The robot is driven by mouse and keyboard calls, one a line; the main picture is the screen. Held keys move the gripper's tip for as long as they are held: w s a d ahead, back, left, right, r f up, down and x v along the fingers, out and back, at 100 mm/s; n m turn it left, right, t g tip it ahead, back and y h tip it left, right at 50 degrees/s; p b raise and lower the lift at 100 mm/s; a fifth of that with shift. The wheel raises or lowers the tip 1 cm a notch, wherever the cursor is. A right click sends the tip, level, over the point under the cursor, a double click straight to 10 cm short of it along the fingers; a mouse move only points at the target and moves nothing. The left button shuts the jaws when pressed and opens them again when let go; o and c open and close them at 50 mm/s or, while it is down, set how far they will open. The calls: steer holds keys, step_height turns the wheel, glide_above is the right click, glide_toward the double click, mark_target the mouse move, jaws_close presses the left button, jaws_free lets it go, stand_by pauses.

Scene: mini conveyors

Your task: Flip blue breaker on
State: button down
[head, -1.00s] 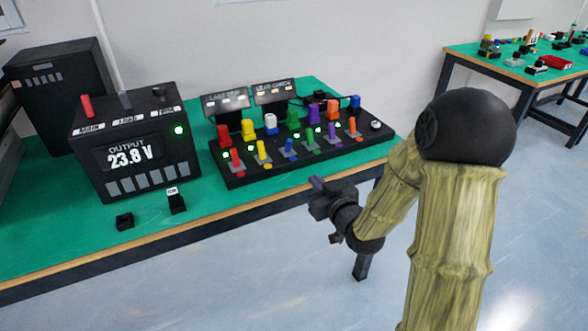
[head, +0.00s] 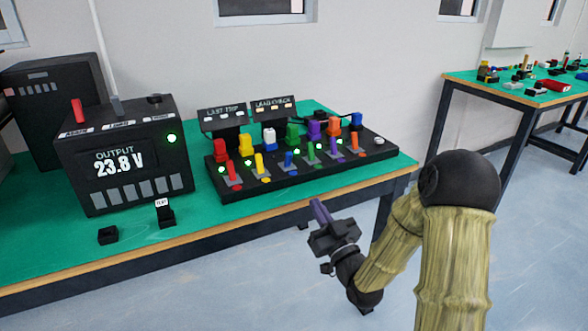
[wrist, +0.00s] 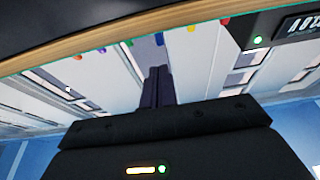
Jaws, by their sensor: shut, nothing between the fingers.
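A black breaker panel (head: 395,160) lies on the green bench with a front row of coloured levers. The blue breaker lever (head: 289,160) stands in this row between the yellow lever (head: 260,163) and the green lever (head: 311,154). A larger blue block (head: 356,121) stands at the back right of the panel. My gripper (head: 319,209) is shut and empty, in front of the bench edge and apart from the panel, fingers pointing up and leftward. In the wrist view my shut fingers (wrist: 158,88) show below a small blue piece (wrist: 159,40); which blue part it is, I cannot tell.
A black power box (head: 120,150) reading 23.8 V stands left of the panel. Two small black blocks (head: 108,235) (head: 165,215) lie in front of it. The bench's wooden front edge (head: 250,225) lies between my gripper and the panel. Another bench (head: 520,95) stands back right.

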mark_target(289, 158)
steer(key=b+x, duration=0.1)
steer(key=x, duration=1.3)
